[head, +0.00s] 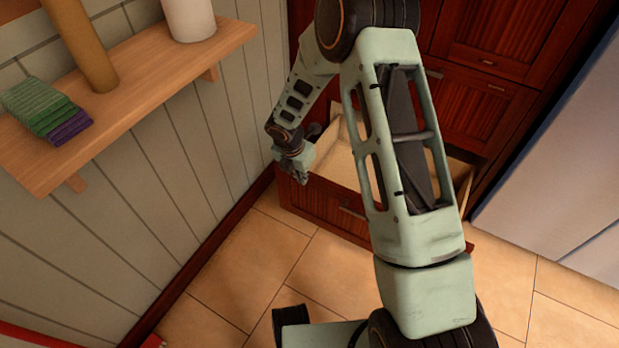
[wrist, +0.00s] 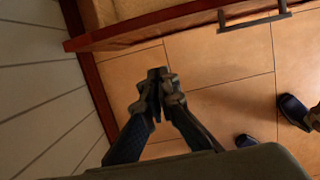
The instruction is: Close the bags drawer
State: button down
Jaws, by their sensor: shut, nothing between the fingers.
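The open drawer (head: 325,208) is a dark red-brown wooden drawer low in the cabinet, pulled out over the floor. Its pale inside shows beside my arm, which hides much of it. Its bar handle (wrist: 255,20) shows at the top of the wrist view. My gripper (head: 301,178) is at the drawer's left front corner, near the wall. In the wrist view my gripper (wrist: 157,78) is shut and empty, over the floor in front of the drawer front (wrist: 180,22). I cannot tell whether it touches the drawer.
A wooden wall shelf (head: 150,75) at the left holds green and purple sponges (head: 45,108), a brown cylinder and a white one. A pale fridge-like panel (head: 560,160) stands at the right. The tiled floor (head: 245,275) before the drawer is mostly clear.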

jog(key=w+d+f+b, duration=0.3)
jog(key=w+f, duration=0.2)
jog(key=f, duration=0.2)
jog(key=shift+d+f+b, duration=0.2)
jog(key=shift+f+b, duration=0.15)
